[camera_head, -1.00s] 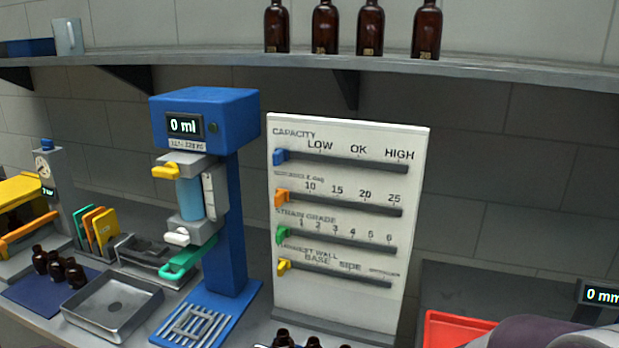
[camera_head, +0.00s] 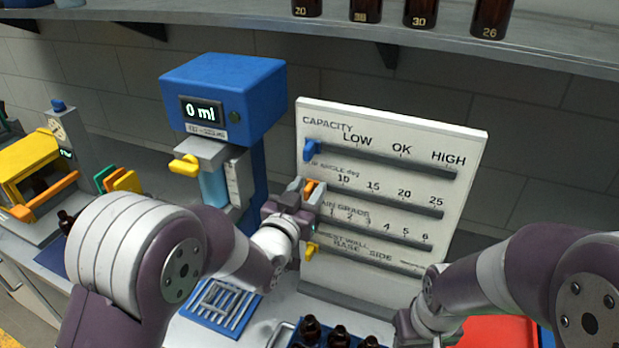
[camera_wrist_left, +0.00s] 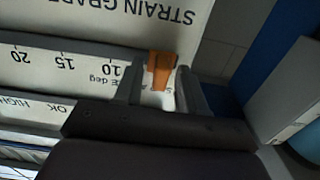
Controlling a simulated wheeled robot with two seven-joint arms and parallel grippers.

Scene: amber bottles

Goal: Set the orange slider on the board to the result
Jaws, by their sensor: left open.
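The white board (camera_head: 400,118) stands upright with several labelled slots, each holding a coloured slider. The orange slider (camera_head: 311,187) is at the left end of the second slot, left of the 10 mark. My left gripper (camera_head: 308,191) is at this slider and partly hides it. In the left wrist view the orange slider (camera_wrist_left: 161,68) sits between the two open fingers of my left gripper (camera_wrist_left: 160,88). The blue slider (camera_head: 311,150) and yellow slider (camera_head: 311,250) are at the left ends of their slots.
A blue machine (camera_head: 222,90) reading 0 ml stands left of the board. Several amber bottles (camera_head: 338,336) stand in a rack in front of the board. A shelf (camera_head: 430,42) with numbered bottles runs above. A red tray (camera_head: 500,332) is at the right, partly behind my right arm.

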